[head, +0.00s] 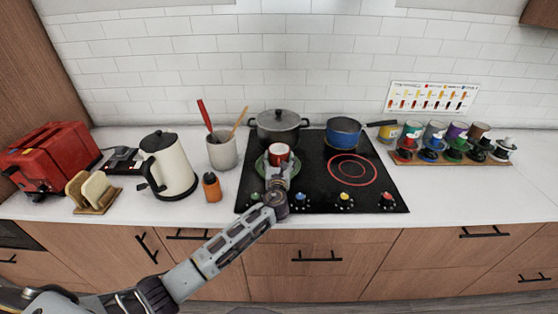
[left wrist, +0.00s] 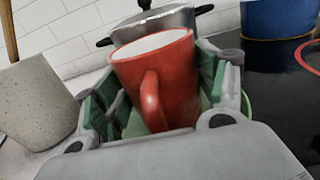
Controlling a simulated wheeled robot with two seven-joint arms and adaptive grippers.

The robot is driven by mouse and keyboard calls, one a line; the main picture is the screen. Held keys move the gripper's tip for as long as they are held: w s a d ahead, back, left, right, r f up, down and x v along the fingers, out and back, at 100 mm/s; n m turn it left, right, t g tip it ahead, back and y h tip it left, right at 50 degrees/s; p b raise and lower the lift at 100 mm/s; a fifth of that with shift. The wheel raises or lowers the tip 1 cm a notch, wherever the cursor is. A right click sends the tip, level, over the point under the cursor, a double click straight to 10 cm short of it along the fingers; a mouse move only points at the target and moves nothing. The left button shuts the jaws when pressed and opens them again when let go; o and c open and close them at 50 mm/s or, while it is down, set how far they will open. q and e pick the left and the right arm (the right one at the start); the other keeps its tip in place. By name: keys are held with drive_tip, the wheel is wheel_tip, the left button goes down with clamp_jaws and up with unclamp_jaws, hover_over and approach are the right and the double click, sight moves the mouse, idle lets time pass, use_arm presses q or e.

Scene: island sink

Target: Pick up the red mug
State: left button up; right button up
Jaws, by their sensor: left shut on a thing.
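The red mug (head: 278,151) has a white inside and stands out at the end of my left arm, over the left part of the black cooktop in the head view. In the left wrist view the red mug (left wrist: 158,75) sits between the green-padded fingers, with its handle toward the camera and tilted a little. My left gripper (head: 277,172) is shut on the mug. It also shows in the left wrist view (left wrist: 165,110). The mug's lower part is hidden by the gripper, so I cannot tell whether it touches the surface below. My right gripper is not in view.
A grey pot (head: 278,126) stands behind the mug, and a blue pan (head: 343,133) is to its right. A speckled utensil crock (head: 222,151), an orange bottle (head: 211,188) and a cream kettle (head: 169,167) stand to the left. The right counter front is clear.

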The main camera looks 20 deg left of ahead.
use_arm(q)
drive_tip(key=shift+r, duration=0.25)
drive_tip(key=shift+r, duration=0.95)
wheel_tip(320, 180, up, 7)
drive_tip(key=p, duration=0.1)
drive_tip(key=shift+r, duration=0.2)
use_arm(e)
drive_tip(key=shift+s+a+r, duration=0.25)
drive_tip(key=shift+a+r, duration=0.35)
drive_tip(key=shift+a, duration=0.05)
use_arm(q)
drive_tip(key=shift+r, duration=0.15)
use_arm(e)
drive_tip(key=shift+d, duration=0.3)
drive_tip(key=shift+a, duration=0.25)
